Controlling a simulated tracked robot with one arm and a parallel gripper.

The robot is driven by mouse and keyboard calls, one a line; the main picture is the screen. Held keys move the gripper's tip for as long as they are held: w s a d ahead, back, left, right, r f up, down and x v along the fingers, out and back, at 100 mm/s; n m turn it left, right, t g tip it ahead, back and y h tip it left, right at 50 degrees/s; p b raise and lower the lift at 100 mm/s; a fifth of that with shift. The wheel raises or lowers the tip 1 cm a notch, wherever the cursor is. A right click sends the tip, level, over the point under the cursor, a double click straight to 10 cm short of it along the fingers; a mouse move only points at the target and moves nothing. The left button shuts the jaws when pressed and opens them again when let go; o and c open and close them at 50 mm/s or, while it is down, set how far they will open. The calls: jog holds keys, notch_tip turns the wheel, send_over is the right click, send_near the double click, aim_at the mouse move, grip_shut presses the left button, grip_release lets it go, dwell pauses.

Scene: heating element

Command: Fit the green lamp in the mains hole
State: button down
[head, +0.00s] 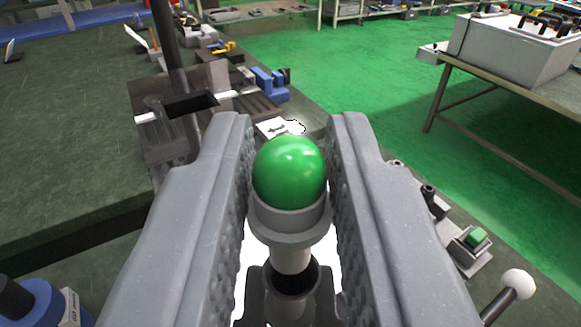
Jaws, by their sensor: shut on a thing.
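The green lamp (289,172) has a glossy round green dome on a grey collar and a pale narrower stem. It sits between the two textured grey fingers of my gripper (291,124), which is shut on it at the collar. The dome points up towards the camera. Below the stem is a dark round opening with dark parts around it; I cannot tell whether the stem is in it or above it. A bright white surface shows between the fingers. I cannot make out the mains hole.
A dark green workbench (70,130) fills the left, with a metal vise-like fixture (180,115) and blue blocks (268,82). A small green button box (472,245) and a white-knobbed lever (517,284) are at right. A table with a white case (515,40) stands back right.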

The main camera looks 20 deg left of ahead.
jog(key=shift+f+b, duration=0.9)
jog(key=shift+f, duration=0.85)
jog(key=c, duration=1.2)
grip_release()
jog(key=b, duration=0.2)
send_near(291, 272)
jog(key=v, duration=0.3)
jog(key=shift+s+d, duration=0.1)
jog(key=shift+s, duration=0.25)
